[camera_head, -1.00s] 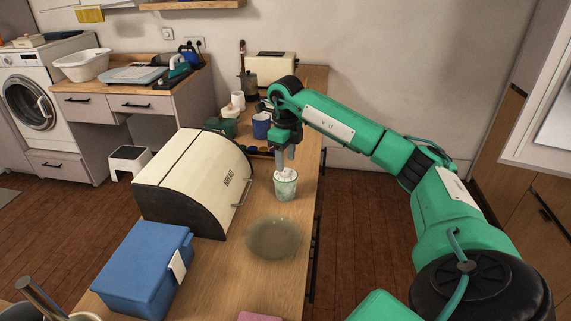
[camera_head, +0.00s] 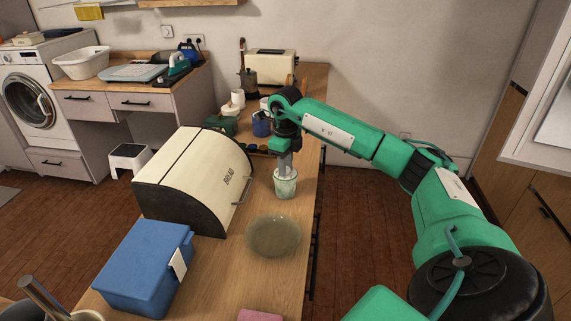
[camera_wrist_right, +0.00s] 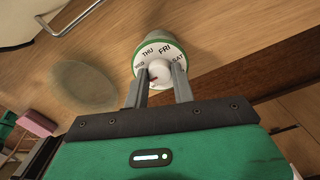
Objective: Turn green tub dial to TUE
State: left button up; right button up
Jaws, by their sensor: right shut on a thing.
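The green tub (camera_head: 285,188) is a pale green cup-shaped container standing upright on the wooden counter, right of the bread box. In the right wrist view its white lid (camera_wrist_right: 166,53) has a green rim and day labels; WED, THU, FRI and SAT can be read. A round white dial knob (camera_wrist_right: 158,73) with a small red mark sits at the lid's middle. My right gripper (camera_wrist_right: 158,79) points down from above, its two fingers shut on the knob from both sides; it also shows in the head view (camera_head: 285,170). TUE is not visible. My left gripper is not in view.
A cream bread box (camera_head: 190,180) stands close on the left. A round translucent plate (camera_head: 274,237) lies in front of the tub. A blue box (camera_head: 143,268) is at the front left. Behind are a blue mug (camera_head: 262,124), a green container (camera_head: 222,124) and a toaster (camera_head: 270,65).

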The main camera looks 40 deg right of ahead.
jog(key=o, duration=1)
